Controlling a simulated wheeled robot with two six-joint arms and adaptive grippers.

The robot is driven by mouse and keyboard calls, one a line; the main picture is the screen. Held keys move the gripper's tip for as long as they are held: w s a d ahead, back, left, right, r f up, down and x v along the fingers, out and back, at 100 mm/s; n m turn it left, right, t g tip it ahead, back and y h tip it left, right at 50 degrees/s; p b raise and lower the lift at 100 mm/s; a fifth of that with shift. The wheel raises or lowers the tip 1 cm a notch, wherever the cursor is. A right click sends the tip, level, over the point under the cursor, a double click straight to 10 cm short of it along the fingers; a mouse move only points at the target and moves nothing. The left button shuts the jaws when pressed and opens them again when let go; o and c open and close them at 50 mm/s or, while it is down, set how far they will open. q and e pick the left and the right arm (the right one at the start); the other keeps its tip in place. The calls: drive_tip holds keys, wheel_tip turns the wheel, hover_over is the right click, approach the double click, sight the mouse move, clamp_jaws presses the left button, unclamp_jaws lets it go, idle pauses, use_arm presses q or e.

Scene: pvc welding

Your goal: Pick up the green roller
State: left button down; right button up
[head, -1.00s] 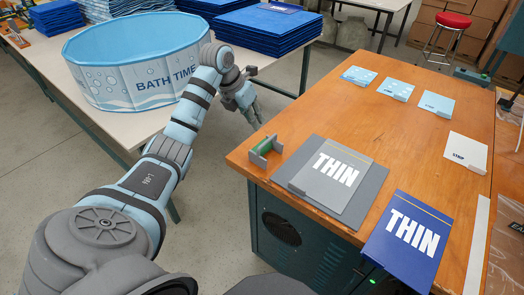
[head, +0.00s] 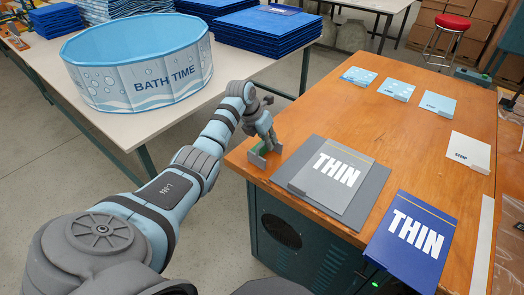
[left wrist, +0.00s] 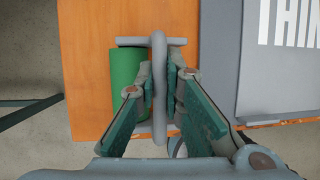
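The green roller (left wrist: 126,80) lies in a grey frame (left wrist: 150,42) at the orange-brown table's near left corner. In the head view the frame (head: 258,158) shows, with the roller mostly hidden by my left gripper (head: 263,146). In the left wrist view the left gripper (left wrist: 162,70) has its two fingertips on either side of a grey bar, with the roller just left of the left finger. A gap shows between the fingertips, and I cannot tell whether they touch the bar. My right gripper is not in view.
A grey panel marked THIN (head: 330,174) on a grey board (head: 369,196) lies right of the roller. A blue THIN panel (head: 411,240) is at the front edge. The Bath Time tub (head: 140,75) stands on the white table behind my left arm. The table's middle is clear.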

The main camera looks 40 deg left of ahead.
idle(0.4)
use_arm(q)
wheel_tip(320, 180, up, 20)
drive_tip(key=p, duration=0.3)
